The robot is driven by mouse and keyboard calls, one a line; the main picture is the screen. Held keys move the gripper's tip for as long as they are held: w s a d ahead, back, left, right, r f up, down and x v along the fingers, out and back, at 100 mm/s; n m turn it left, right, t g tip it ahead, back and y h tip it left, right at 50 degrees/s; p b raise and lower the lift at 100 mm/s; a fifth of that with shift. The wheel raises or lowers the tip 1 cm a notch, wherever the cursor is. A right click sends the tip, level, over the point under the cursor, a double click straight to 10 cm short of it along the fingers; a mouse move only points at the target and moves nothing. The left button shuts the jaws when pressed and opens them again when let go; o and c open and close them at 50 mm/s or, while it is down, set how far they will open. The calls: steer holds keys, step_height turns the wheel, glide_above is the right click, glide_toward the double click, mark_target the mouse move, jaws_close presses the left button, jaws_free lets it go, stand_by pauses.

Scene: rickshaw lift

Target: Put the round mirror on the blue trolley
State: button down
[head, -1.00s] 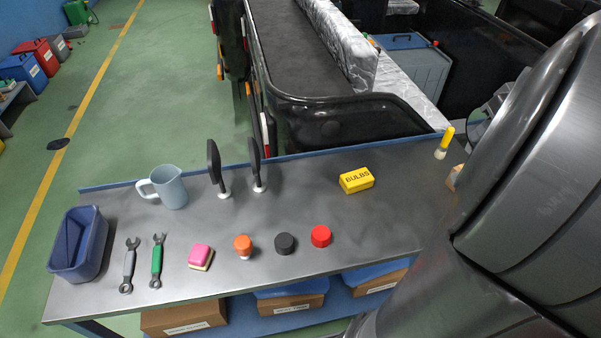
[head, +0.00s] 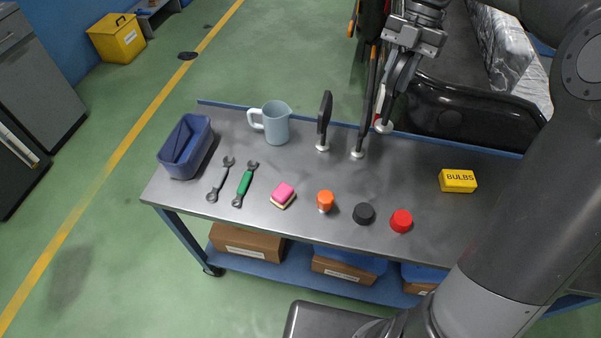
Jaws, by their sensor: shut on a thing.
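My gripper (head: 402,72) is in the upper middle of the head view. It is shut on a dark upright thing with a white round base (head: 383,127), which I take to be the round mirror; its face is edge-on and partly hidden by the fingers. The base shows over the back edge of the blue trolley (head: 330,215), which has a grey top and blue rim; I cannot tell whether it touches. Two similar dark mirrors stand upright on the trolley, one (head: 325,115) left and one (head: 367,105) close beside the held one. Their face shapes are unclear.
The trolley top also holds a jug (head: 276,122), blue bin (head: 186,146), two wrenches, a sponge (head: 283,194), orange, black and red caps, and a yellow bulbs box (head: 458,181). Bare top lies between the mirrors and the box. A black rickshaw (head: 460,110) stands behind.

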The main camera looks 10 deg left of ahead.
steer(key=s+a+r+n+h, duration=0.2)
steer(key=s+a+n+h, duration=0.1)
steer(key=a+n, duration=0.75)
step_height(320, 180, down, 11)
steer(key=a+m, duration=0.1)
steer(key=m, duration=0.1)
steer(key=a+f, duration=1.1)
steer(key=shift+w+a, duration=0.15)
steer(key=shift+a, duration=0.2)
steer(key=c, duration=1.2)
jaws_free()
steer(key=shift+f, duration=0.1)
steer(key=shift+o, duration=0.2)
